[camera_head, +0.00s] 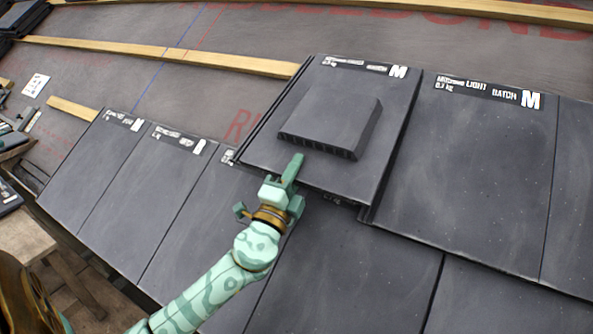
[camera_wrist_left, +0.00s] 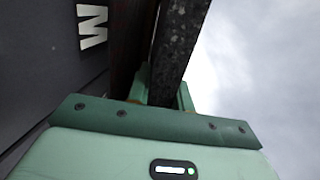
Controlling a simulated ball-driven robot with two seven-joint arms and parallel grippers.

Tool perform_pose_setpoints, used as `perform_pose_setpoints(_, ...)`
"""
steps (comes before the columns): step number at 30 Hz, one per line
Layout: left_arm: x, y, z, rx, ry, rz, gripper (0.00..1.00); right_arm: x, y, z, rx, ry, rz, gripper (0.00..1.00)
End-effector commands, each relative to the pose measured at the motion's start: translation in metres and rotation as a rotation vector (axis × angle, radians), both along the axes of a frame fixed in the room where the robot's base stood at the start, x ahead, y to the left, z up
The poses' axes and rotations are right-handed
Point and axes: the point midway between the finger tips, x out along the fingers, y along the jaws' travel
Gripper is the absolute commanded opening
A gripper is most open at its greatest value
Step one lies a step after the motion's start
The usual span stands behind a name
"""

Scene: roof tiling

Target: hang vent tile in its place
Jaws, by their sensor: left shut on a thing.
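The vent tile (camera_head: 330,121) is dark grey with a raised louvred hood and a white M label along its top edge. It lies over the upper row, left of a plain M-labelled tile (camera_head: 471,170), its top end by the wooden batten. Whether it is seated on the batten cannot be told. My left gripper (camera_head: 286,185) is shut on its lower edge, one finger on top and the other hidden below. In the left wrist view the gripper (camera_wrist_left: 163,92) has a dark speckled tile edge (camera_wrist_left: 181,45) between its fingers. My right gripper is not in view.
Laid tiles (camera_head: 345,270) fill the lower row, with more (camera_head: 105,155) at the left. A bare wooden batten (camera_head: 160,54) runs left from the vent tile over grey underlay (camera_head: 225,100). Tools and a wooden platform (camera_head: 22,240) are at the far left.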

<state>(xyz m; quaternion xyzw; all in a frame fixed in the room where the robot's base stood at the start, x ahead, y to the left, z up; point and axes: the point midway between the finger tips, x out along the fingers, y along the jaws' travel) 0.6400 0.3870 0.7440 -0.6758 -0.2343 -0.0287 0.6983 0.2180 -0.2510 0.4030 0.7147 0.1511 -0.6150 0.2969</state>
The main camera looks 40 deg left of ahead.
Motion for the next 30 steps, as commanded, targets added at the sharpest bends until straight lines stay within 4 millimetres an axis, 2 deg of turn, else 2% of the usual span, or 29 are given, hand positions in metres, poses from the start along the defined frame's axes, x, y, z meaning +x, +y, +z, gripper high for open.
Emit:
perform_pose_setpoints(20, -0.0022, -0.0001, 0.0016, 0.001, -0.006, 0.001, 0.00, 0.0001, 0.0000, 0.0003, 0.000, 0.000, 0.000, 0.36)
perform_pose_setpoints(21, -0.0024, 0.0000, 0.0017, 0.001, -0.006, 0.001, 0.27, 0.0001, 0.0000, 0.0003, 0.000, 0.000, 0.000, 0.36)
perform_pose_setpoints(23, -0.0023, -0.0001, 0.0015, 0.001, -0.006, 0.001, 0.44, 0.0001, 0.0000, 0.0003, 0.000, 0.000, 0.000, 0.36)
perform_pose_setpoints(24, -0.0022, -0.0001, 0.0013, 0.001, -0.006, 0.001, 0.47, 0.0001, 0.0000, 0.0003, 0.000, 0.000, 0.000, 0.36)
perform_pose_setpoints(30, -0.0020, -0.0005, -0.0021, -0.001, 0.002, 0.000, 0.47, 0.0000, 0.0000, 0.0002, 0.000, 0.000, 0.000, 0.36)
